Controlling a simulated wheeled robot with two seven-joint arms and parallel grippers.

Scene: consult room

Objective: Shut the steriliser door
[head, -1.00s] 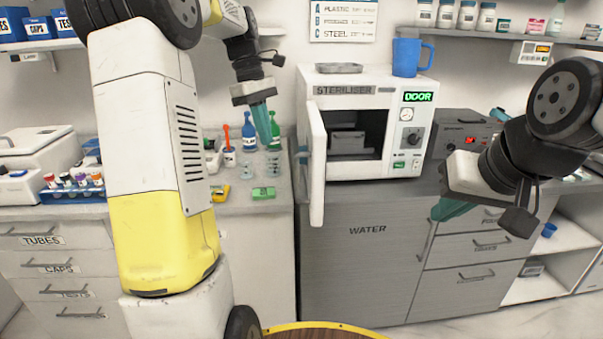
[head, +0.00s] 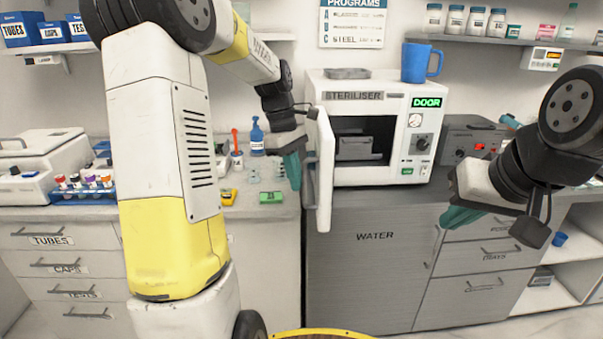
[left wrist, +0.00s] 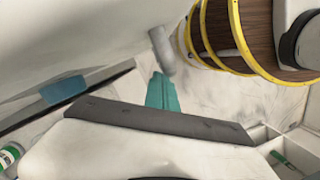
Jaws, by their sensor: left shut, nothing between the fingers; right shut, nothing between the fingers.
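The steriliser (head: 420,150) is a white box on the grey counter, with a green "DOOR" display. Its door (head: 325,175) is hinged at the left and stands wide open, seen nearly edge-on. The dark chamber shows a tray with a box inside (head: 358,147). A grey handle (head: 310,182) is on the door's left, outer side. My left gripper (head: 293,172) is shut and empty, just left of the door and close to its handle; I cannot tell if they touch. In the left wrist view its teal fingers (left wrist: 162,92) show. My right gripper (head: 455,217) is shut and empty, in front of the drawers.
A blue mug (head: 420,64) and a metal tray (head: 347,73) stand on top of the steriliser.

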